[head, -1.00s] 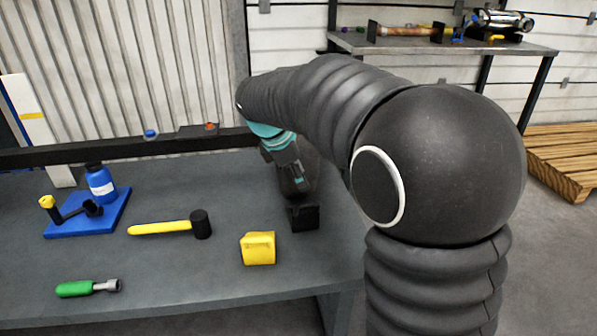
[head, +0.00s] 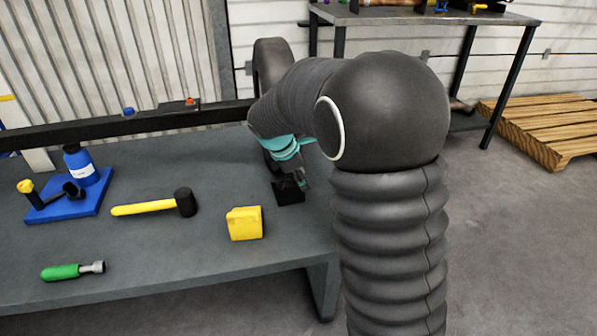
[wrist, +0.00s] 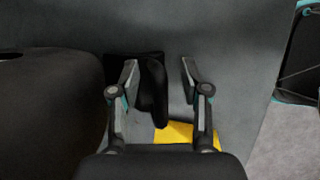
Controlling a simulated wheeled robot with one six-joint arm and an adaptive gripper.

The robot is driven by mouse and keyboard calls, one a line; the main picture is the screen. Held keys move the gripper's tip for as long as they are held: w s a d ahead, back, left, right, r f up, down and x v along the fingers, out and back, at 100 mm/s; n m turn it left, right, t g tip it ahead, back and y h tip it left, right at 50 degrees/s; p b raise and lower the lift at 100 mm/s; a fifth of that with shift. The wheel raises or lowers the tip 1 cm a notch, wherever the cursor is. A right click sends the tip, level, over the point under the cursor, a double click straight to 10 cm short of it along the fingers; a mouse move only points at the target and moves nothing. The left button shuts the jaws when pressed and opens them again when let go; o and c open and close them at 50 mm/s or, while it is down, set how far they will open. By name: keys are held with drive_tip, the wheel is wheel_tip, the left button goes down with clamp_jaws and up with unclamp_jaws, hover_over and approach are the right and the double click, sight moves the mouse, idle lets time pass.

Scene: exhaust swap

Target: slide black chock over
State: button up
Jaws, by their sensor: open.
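The black chock (head: 289,193) sits on the grey workbench (head: 190,262) near its right end, partly hidden by my gripper in the head view. In the wrist view the chock (wrist: 157,88) shows a flat base and a raised upright part. My gripper (wrist: 159,68) is open, pointing down, with the raised part between its fingers and nearer the left one. The left finger overlaps the chock's base in the picture; I cannot tell whether it touches. The right finger is apart from it. In the head view my gripper (head: 306,180) is small and partly hidden.
A yellow block (head: 245,223) lies close by, also at the wrist view's bottom (wrist: 174,133). A mallet (head: 155,205), a green-handled tool (head: 72,271) and a blue tray (head: 68,207) with a bottle are further left. A large dark rounded shape (wrist: 50,105) fills the wrist view's left.

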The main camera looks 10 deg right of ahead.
clamp_jaws()
drive_tip(key=shift+w, duration=0.1)
idle(0.3)
